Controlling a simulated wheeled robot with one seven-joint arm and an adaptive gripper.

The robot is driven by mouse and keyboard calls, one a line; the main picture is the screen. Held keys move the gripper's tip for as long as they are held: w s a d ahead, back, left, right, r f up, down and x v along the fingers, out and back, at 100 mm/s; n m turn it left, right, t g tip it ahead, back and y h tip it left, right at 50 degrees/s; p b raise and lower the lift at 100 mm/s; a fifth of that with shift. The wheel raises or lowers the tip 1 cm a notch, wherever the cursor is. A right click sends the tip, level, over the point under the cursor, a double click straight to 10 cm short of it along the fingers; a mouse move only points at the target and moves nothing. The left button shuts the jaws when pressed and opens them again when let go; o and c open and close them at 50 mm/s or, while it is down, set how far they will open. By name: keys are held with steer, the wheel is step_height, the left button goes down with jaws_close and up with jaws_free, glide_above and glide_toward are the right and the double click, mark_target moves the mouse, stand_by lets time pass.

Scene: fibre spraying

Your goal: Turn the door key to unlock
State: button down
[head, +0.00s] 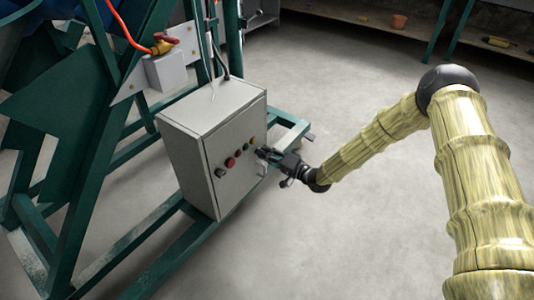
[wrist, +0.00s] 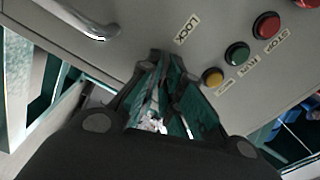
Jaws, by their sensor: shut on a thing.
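The grey control box (head: 190,120) stands on a green frame, its door facing my arm. My gripper (head: 265,153) is at the right part of the door, beside the row of buttons. In the wrist view my gripper (wrist: 168,62) has its fingertips against the door just below the LOCK label (wrist: 187,29). The fingers are closed on the door key, which they hide. I cannot see which way the key is turned. The door looks shut.
A yellow button (wrist: 212,77), a green button (wrist: 237,53) and a red button (wrist: 266,25) sit close to the fingers. A metal handle (wrist: 85,22) is on the door. Green frame beams (head: 175,255) run below the box. The floor (head: 350,105) around my arm is clear.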

steer(key=shift+f, duration=0.1)
steer(key=c, duration=1.6)
jaws_free()
steer(key=shift+a, duration=0.1)
steer(key=v, duration=1.2)
